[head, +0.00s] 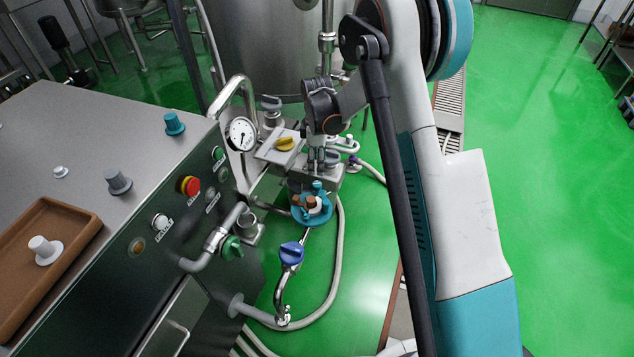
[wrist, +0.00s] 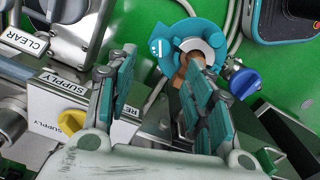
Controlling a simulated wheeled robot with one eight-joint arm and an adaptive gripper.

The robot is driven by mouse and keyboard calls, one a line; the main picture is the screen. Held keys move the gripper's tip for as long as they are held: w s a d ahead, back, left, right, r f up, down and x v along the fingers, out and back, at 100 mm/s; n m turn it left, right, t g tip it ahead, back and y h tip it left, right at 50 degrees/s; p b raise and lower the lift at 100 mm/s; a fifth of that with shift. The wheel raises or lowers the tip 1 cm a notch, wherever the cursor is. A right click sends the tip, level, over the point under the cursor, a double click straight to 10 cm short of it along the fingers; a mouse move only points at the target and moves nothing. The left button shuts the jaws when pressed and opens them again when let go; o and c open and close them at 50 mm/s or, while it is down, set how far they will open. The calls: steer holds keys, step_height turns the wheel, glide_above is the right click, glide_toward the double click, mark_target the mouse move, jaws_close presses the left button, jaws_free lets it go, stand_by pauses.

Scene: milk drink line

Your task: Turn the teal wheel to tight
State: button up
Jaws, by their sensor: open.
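The teal wheel (head: 325,216) sits low among the pipes in the middle of the head view, with a pale hub and brown parts at its centre. In the wrist view the teal wheel (wrist: 208,27) is at the top, with a white mark on its left side. My gripper (wrist: 160,68) is open, with its teal-padded fingers spread apart. The right finger covers part of the wheel's lower side and the brown part. The left finger lies to the left of the wheel. I cannot tell whether either finger touches it.
A blue knob (head: 291,252) on a bent pipe is close to the wheel's front, and a green handle (head: 231,248) is to its left. A yellow knob (head: 285,144) and a gauge (head: 241,134) stand behind. The steel cabinet (head: 120,125) fills the left; green floor is open at right.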

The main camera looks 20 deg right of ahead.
mark_target(317, 183)
step_height(317, 183, down, 10)
steer(key=shift+r+b, duration=0.25)
steer(key=shift+b, duration=0.95)
steer(key=c, duration=1)
